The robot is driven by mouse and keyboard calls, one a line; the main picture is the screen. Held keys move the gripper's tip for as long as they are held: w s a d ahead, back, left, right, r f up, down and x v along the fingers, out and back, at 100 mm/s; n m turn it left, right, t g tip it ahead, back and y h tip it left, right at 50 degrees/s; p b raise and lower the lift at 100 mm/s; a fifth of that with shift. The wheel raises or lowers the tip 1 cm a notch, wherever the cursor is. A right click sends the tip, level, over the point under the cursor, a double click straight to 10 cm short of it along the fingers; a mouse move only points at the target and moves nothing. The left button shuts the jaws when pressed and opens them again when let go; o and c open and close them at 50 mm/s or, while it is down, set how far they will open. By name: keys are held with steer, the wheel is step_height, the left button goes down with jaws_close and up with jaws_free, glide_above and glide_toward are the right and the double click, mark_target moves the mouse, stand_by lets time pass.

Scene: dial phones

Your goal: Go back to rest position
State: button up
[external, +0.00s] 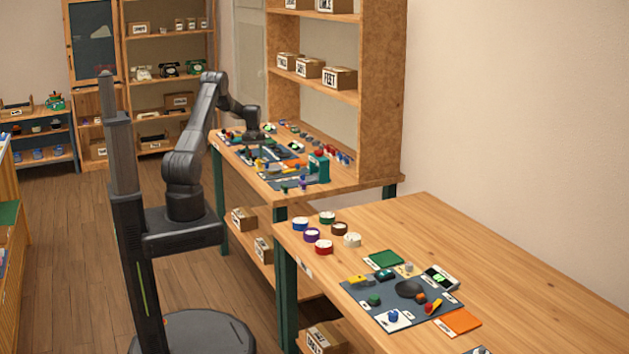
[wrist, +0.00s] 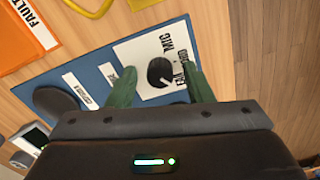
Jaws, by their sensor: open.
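My gripper (external: 254,136) is at the end of my extended arm, low over the far workbench (external: 345,178) in the external view. In the wrist view my gripper (wrist: 158,66) is open, its two green fingers apart with nothing held. A small black round part (wrist: 160,72) lies between and beyond the fingertips on a white card (wrist: 140,50) marked MIC. I cannot tell whether the fingertips touch the card. The card is on a blue mat (wrist: 92,75). The gripper body hides the lower part of the view.
A dark round piece (wrist: 56,101) and an orange card (wrist: 15,55) marked FAULTY lie at left. Many small parts crowd the far bench, under a wooden shelf (external: 382,90). The near table (external: 540,255) holds a parts mat and several coloured round containers; its right side is clear.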

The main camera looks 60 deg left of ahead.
steer(key=n+p, duration=0.1)
steer(key=n, duration=0.2)
steer(key=shift+r+p, duration=0.25)
steer(key=shift+p, duration=0.15)
step_height(320, 180, up, 12)
steer(key=b, duration=0.2)
stand_by(2.9)
